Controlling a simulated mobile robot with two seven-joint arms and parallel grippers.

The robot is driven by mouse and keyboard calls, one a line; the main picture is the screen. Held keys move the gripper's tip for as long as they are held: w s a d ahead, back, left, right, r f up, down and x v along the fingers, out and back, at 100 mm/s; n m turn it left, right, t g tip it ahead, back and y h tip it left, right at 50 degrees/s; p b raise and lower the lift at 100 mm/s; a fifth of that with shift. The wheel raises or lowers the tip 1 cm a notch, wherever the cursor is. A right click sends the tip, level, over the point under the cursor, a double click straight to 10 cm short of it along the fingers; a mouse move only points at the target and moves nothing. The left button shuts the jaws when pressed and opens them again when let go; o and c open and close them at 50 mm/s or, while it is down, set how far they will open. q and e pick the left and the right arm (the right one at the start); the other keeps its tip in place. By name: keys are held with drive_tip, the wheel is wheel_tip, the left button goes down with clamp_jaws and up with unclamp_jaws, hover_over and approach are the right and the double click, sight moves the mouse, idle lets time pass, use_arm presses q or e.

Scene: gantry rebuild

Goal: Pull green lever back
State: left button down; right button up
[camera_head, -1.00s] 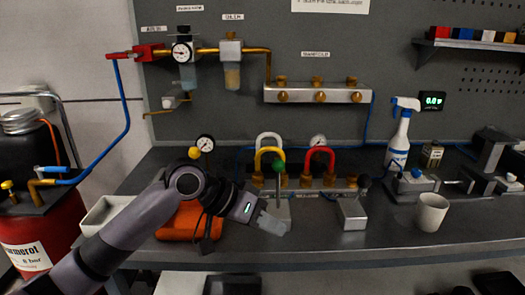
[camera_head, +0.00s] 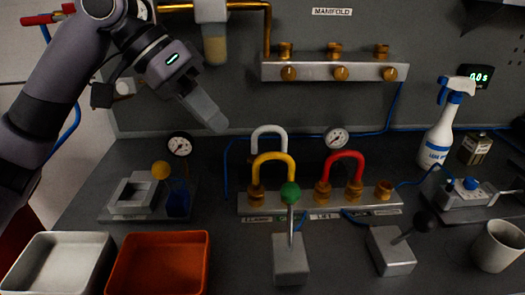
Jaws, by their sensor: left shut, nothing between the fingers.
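The green lever (camera_head: 290,193) is a green ball on a thin metal rod. It rises about upright from a grey block (camera_head: 291,262) on the bench, in front of the manifold with the yellow and red hoses. My left gripper (camera_head: 214,122) is shut and empty, up and to the left of the green ball and clearly apart from it. Its arm comes in from the upper left. My right gripper is not in view.
A black-knobbed lever (camera_head: 423,221) on a grey block stands right of the green one. A yellow hose loop (camera_head: 273,158) and a red one (camera_head: 343,156) stand behind. An orange tray (camera_head: 157,234) and a white tray (camera_head: 58,236) lie at left. A white cup (camera_head: 498,246) stands at right.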

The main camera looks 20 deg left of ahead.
use_arm(q)
drive_tip(key=d+f, duration=0.8)
drive_tip(key=d, duration=0.1)
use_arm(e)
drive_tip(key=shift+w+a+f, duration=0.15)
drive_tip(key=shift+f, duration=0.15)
use_arm(q)
drive_tip(key=shift+a, duration=0.15)
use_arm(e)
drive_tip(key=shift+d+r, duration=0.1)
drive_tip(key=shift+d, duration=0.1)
